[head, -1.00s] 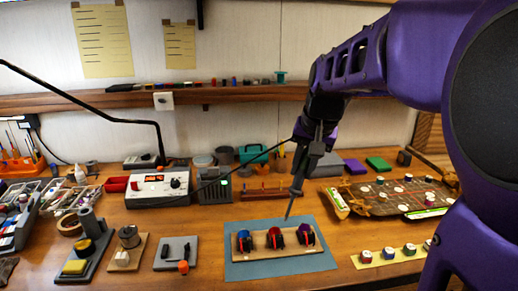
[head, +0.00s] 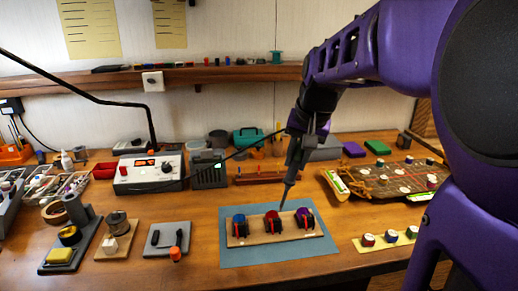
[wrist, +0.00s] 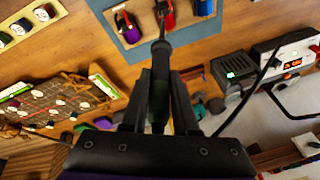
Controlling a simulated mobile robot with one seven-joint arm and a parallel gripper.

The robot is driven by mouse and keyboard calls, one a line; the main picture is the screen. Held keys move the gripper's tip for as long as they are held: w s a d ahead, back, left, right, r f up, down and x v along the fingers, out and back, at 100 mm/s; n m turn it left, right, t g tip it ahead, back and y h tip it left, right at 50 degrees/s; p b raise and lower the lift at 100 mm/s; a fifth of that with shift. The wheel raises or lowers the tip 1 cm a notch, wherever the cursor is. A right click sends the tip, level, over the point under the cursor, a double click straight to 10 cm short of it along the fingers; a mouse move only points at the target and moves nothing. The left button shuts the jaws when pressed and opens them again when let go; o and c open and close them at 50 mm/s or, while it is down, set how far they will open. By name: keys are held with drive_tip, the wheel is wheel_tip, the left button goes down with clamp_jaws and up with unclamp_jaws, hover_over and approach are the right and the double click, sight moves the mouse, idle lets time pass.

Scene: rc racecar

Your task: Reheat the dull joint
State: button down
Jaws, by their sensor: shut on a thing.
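My gripper (head: 308,133) is shut on a soldering iron (wrist: 158,95), which has a dark handle and points tip-down. The iron's tip (head: 283,207) is just above or beside the red component, near the purple one; I cannot tell whether it touches. A tan board (head: 262,240) on a blue-grey mat (head: 238,257) carries a blue component (head: 239,224), a red component (head: 272,220) and a purple component (head: 304,216), each with red and black parts in front. In the wrist view the iron reaches toward the middle, red component (wrist: 166,14). Which joint is dull is too small to tell.
A soldering station (head: 150,172) with a lit display stands behind left, beside a dark grey box (head: 208,170). Front left are a stand with a yellow sponge (head: 60,255) and a wire spool (head: 117,223). A large brown board (head: 390,180) and a strip of pots (head: 388,240) lie right.

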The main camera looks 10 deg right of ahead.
drive_tip(key=shift+f+b, duration=0.45)
drive_tip(key=shift+f, duration=0.85)
idle(6.7)
